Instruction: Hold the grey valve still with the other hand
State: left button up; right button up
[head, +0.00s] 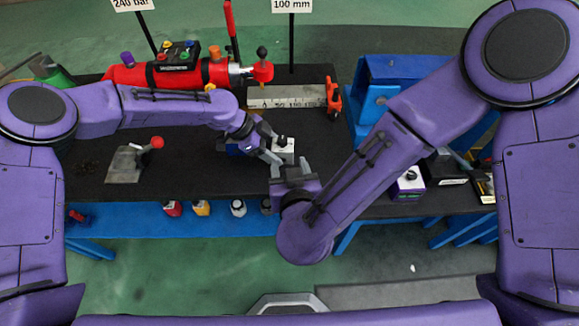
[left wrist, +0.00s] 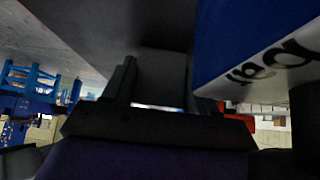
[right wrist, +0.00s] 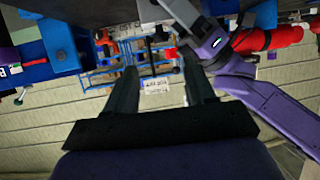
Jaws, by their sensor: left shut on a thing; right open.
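The grey valve (head: 284,152) stands on the dark bench top, with a pale top face and a black knob. My left gripper (head: 272,143) is shut on it from the left. In the left wrist view a plain grey body (left wrist: 163,78) fills the space between the fingers; its lower part is hidden. My right gripper (head: 290,165) is open, just in front of the valve at the bench's near edge. In the right wrist view no object lies between its fingers (right wrist: 163,90).
A grey wedge (head: 125,165) with a red-knobbed lever is at left, a red cylinder (head: 185,74) behind. A purple box (head: 408,183) and blue stand (head: 385,85) are right. Several small bottles (head: 201,208) line the front.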

jog(key=shift+s, duration=0.2)
jog(key=w+a+r+n+g+y, duration=0.3)
jog(key=w+a+r+n+y, duration=0.3)
jog(key=w+a, duration=0.25)
jog(key=n+g+h, duration=0.3)
jog(key=n+g, duration=0.8)
jog(key=n, duration=0.1)
send_over(283, 138)
jog(key=d, duration=0.5)
jog(key=x, duration=1)
jog(key=shift+w+a+f, duration=0.2)
jog(key=shift+w+a, duration=0.05)
jog(key=shift+a, duration=0.2)
grip_shut()
